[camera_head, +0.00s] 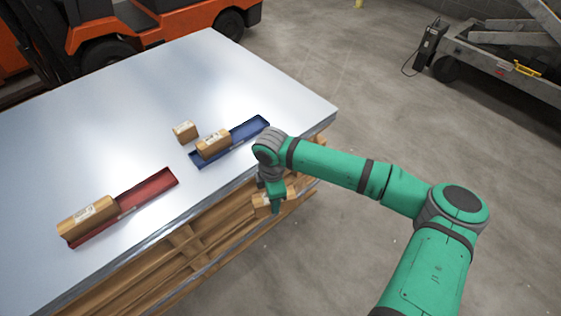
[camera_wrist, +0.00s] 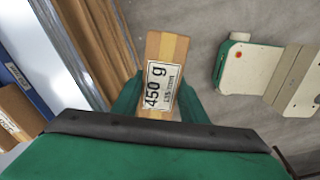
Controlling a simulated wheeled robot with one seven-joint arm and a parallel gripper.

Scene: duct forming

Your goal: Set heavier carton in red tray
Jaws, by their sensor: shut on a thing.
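My gripper (camera_head: 274,200) is shut on a brown carton (camera_head: 263,206) and holds it beyond the table's near right edge, over the side of the wooden pallets. In the wrist view the held carton (camera_wrist: 161,75) has a white label reading 450 g. The red tray (camera_head: 145,198) lies on the table at the left. A larger carton (camera_head: 88,220) sits in its left end; the right part of the tray is bare. A blue tray (camera_head: 248,131) holds another carton (camera_head: 213,144) at its left end. A small carton (camera_head: 185,131) stands on the table behind the blue tray.
The metal-topped table (camera_head: 110,110) rests on wooden pallets (camera_head: 185,245); much of its top is clear. An orange forklift (camera_head: 130,30) stands behind. A grey lift machine (camera_head: 505,50) stands at the back right. Open concrete floor lies to the right.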

